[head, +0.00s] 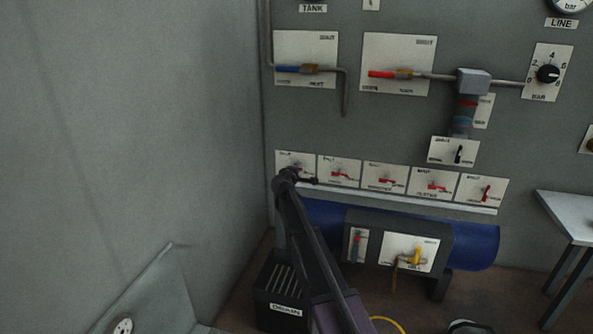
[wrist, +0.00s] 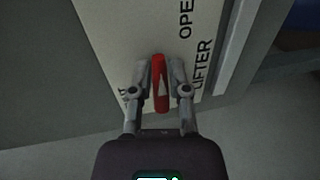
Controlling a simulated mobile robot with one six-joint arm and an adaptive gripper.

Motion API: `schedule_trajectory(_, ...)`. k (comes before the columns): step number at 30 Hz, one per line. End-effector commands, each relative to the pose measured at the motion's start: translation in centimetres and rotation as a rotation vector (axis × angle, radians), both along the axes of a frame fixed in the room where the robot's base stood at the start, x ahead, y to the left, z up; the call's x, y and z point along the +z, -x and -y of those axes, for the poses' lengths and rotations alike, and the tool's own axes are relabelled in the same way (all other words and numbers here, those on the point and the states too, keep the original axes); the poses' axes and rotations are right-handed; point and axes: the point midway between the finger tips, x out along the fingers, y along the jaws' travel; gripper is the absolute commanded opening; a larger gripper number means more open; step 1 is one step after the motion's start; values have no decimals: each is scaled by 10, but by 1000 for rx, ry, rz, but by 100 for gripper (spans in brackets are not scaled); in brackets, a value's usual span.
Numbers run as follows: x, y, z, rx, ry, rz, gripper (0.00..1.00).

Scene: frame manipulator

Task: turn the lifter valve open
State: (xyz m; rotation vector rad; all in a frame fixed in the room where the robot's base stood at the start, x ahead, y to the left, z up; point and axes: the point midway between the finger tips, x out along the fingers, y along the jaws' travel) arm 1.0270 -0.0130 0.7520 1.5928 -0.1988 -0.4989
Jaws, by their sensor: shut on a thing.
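The lifter valve has a red lever handle (wrist: 160,97) on a white plate (wrist: 120,35) in the wrist view. The plate reads LIFTER and OPEN at the right, with a partly hidden word ending in T at the left. My gripper (wrist: 160,70) is shut on the red handle, one finger on each side. The handle lies parallel to the lettering. In the head view my dark arm reaches the leftmost plate (head: 287,158) of a row, covering much of it; the finger contact cannot be made out there.
Similar red-handled valve plates (head: 339,171) continue to the right in the head view. Below them are a ledge (head: 400,198), a blue tank (head: 478,243) and a black drain box (head: 268,299). A side wall (head: 150,130) is close on the left. A table (head: 570,212) stands right.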

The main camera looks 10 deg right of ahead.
Motion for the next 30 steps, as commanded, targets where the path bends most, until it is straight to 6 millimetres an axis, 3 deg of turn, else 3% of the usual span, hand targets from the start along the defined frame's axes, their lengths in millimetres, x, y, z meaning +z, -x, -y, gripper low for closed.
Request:
schedule_trajectory(10,0,1,0,0,-6,2,0)
schedule_trajectory(11,0,1,0,0,-6,2,32)
schedule_trajectory(13,0,1,0,0,-6,2,52)
schedule_trajectory(14,0,1,0,0,-5,1,58)
schedule_trajectory(30,0,0,0,1,16,-8,58)
